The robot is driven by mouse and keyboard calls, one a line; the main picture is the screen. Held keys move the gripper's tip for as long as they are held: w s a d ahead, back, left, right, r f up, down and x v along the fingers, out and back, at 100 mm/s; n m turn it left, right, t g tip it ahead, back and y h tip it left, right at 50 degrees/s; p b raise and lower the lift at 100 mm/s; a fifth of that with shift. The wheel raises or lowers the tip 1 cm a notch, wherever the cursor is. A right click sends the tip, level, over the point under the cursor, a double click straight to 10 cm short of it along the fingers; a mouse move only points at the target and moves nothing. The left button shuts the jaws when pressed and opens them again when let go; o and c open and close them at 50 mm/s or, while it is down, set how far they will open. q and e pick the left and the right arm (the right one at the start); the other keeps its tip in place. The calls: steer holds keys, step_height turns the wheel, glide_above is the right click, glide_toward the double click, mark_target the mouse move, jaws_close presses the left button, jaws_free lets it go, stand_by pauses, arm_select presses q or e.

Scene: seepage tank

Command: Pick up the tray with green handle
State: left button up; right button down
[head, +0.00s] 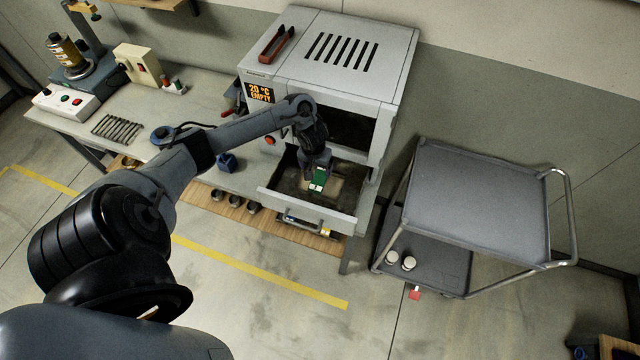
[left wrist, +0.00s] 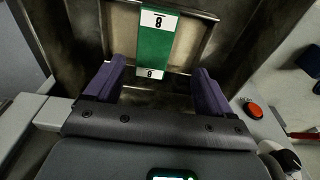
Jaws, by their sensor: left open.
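The green handle (head: 319,179) lies inside the open drawer (head: 306,213) of the grey oven-like cabinet. In the left wrist view the green handle (left wrist: 155,47) has a white label marked 8 at each end. It is attached to a tan, metallic tray (left wrist: 119,27), of which only part shows. My left gripper (head: 316,168) points down into the drawer, just above the handle. In the left wrist view its purple fingers (left wrist: 159,72) are spread apart, with the near end of the handle between and beyond them. Nothing is held. My right gripper is not seen.
The cabinet (head: 335,75) shows "20 °C EMPTY" and has a dark opening above the drawer. A grey cart (head: 480,200) stands at right. A workbench (head: 205,100) with instruments is at left.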

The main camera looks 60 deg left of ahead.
mark_target(320, 178)
arm_select(q)
steer(key=shift+w+f+b, duration=0.2)
steer(key=shift+f, duration=1.15)
steer(key=shift+w+f+b, duration=0.25)
steer(key=shift+f, duration=1.15)
steer(key=shift+w+f+b, duration=0.2)
steer(key=shift+f, duration=1.15)
steer(key=c, duration=1.1)
steer(key=shift+c, duration=0.8)
steer(key=shift+r, duration=0.2)
